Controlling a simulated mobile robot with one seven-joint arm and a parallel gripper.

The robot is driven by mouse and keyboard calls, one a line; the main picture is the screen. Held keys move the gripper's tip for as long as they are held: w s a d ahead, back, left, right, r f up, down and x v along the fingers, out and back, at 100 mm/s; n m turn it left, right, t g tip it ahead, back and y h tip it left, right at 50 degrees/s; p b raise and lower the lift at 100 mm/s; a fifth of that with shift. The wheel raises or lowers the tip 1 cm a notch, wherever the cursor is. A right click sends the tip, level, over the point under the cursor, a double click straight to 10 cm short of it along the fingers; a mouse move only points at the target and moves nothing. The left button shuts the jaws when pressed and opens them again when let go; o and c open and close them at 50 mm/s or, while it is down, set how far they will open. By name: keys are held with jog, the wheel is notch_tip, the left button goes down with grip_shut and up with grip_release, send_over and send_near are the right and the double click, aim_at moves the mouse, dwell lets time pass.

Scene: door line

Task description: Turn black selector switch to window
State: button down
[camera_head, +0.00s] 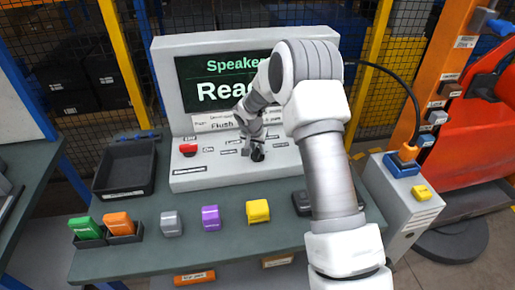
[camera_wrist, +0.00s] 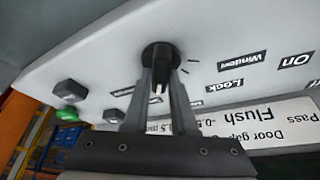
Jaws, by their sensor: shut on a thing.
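The black selector switch (camera_wrist: 161,52) is on the pale sloping panel in the wrist view, with a dark round base and a knob reaching down between my fingers. My gripper (camera_wrist: 160,78) is closed on the knob from both sides. A light mark shows on the knob. The Window label (camera_wrist: 238,62) is to the right of the switch, with the Lock label (camera_wrist: 230,88) below it. In the head view the switch (camera_head: 258,155) shows just under my gripper (camera_head: 251,149), low on the console. My fingers partly hide it, and I cannot tell which label it points to.
The console screen (camera_head: 225,80) stands behind my arm. A red control (camera_head: 188,149) is left of the switch. A black tray (camera_head: 126,168) and purple (camera_head: 210,217), yellow (camera_head: 257,211) and grey (camera_head: 171,224) blocks are on the bench. A green button (camera_wrist: 67,114) shows in the wrist view.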

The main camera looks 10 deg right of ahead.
jog(key=shift+n, duration=0.4)
jog(key=n, duration=0.2)
jog(key=n+y, duration=0.1)
jog(key=shift+d+n+t+y, duration=0.1)
jog(key=shift+n+t+y, duration=0.2)
jog(key=shift+n, duration=0.1)
jog(key=n+y+p, duration=0.2)
jog(key=n, duration=0.3)
jog(key=shift+r, duration=0.1)
jog(key=n, duration=0.2)
jog(key=n+g+y, duration=0.1)
jog(key=n, duration=0.1)
jog(key=shift+n+y+p, duration=0.3)
jog(key=shift+n, duration=0.1)
jog(key=shift+n+g+y+b, duration=0.5)
jog(key=shift+n+g, duration=0.1)
jog(key=shift+n, duration=1.3)
jog(key=c, duration=0.7)
grip_release()
